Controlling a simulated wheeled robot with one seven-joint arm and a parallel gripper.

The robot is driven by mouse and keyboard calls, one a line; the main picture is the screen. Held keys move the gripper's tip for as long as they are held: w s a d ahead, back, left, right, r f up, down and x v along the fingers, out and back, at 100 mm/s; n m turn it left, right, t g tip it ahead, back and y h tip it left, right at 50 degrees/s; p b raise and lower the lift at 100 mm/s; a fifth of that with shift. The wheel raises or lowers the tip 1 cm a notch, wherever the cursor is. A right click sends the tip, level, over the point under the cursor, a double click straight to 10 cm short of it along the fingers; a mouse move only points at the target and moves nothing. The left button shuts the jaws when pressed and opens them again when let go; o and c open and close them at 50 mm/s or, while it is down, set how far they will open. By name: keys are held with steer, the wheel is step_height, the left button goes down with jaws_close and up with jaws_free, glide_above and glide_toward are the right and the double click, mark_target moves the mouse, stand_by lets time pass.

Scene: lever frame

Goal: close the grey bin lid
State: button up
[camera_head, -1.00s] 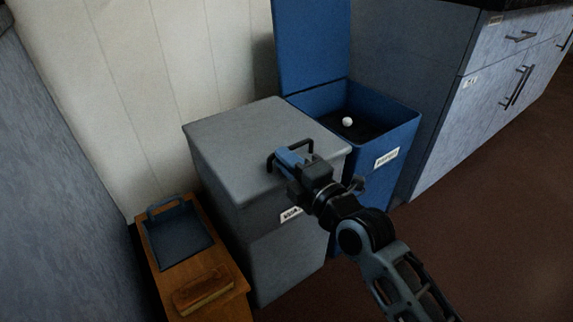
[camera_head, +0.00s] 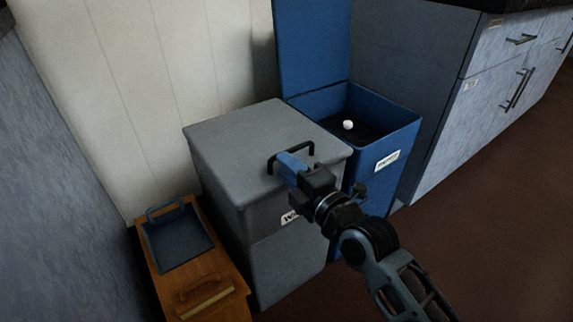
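The grey bin (camera_head: 285,265) stands in the middle, with a white label on its front. Its grey lid (camera_head: 245,130) lies flat across the top and looks closed; no opening shows. A black loop handle (camera_head: 308,146) sits near the lid's front edge. My gripper (camera_head: 290,164) is at this handle, reaching in from the lower right. A blue finger overlaps the handle in the picture. The second finger is hidden, so I cannot tell whether the gripper is open, or whether it touches the handle.
A blue bin (camera_head: 402,136) stands right behind the grey one, its lid (camera_head: 312,45) upright, a white ball (camera_head: 348,125) inside. A wooden stand (camera_head: 222,272) with a blue tray (camera_head: 178,244) is at left. Grey cabinets (camera_head: 470,115) line the right. Brown floor is clear at lower right.

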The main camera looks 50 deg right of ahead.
steer(key=p+v, duration=0.1)
steer(key=v, duration=0.6)
steer(key=shift+r, duration=0.1)
stand_by(0.4)
steer(key=s+a+m+g+y, duration=0.1)
steer(key=s+a+m+y, duration=0.1)
steer(key=s+a+m, duration=0.4)
steer(key=s+a+m+g+y, duration=0.1)
steer(key=s+a+m, duration=0.2)
steer(key=s, duration=0.6)
steer(key=s+a+m+y, duration=0.2)
steer(key=s+a+m, duration=0.25)
steer(key=s, duration=0.25)
step_height(320, 180, up, 29)
steer(key=m+p, duration=0.1)
steer(key=p, duration=2.7)
steer(key=shift+s+f+g+p, duration=0.2)
steer(key=shift+s+g+p, duration=0.1)
steer(key=shift+p, duration=0.1)
steer(key=shift+a, duration=0.1)
